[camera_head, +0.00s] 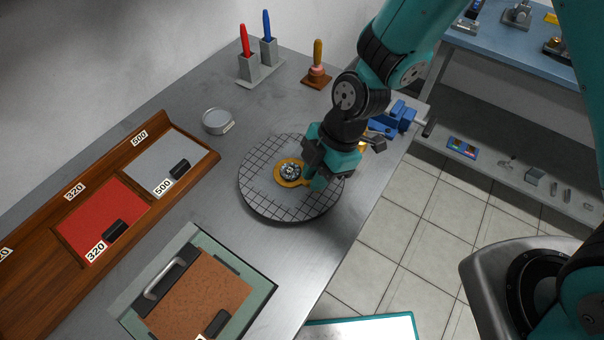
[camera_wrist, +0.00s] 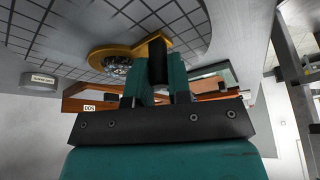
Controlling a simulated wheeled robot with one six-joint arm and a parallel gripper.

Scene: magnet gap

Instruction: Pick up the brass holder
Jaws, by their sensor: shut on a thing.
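The brass holder (camera_head: 281,177) is a brass-coloured ring with a dark and silvery piece in its middle. It is over the round grey gridded plate (camera_head: 262,199) on the bench; I cannot tell whether it touches the plate. In the wrist view the holder (camera_wrist: 103,55) has an arm reaching right to a black grip (camera_wrist: 157,58). My gripper (camera_head: 317,183) comes from above at the ring's right side. In the wrist view my gripper (camera_wrist: 159,75) has its two teal fingers shut on that black grip. The fingers partly hide the grip.
A round tin (camera_head: 216,121) stands left of the plate. A wooden rack (camera_head: 120,205) with red and grey sanding sheets lies farther left. A blue vise (camera_head: 396,118) is close behind the arm. A plunger-like tool (camera_head: 317,78) and a pen stand (camera_head: 260,65) are at the back.

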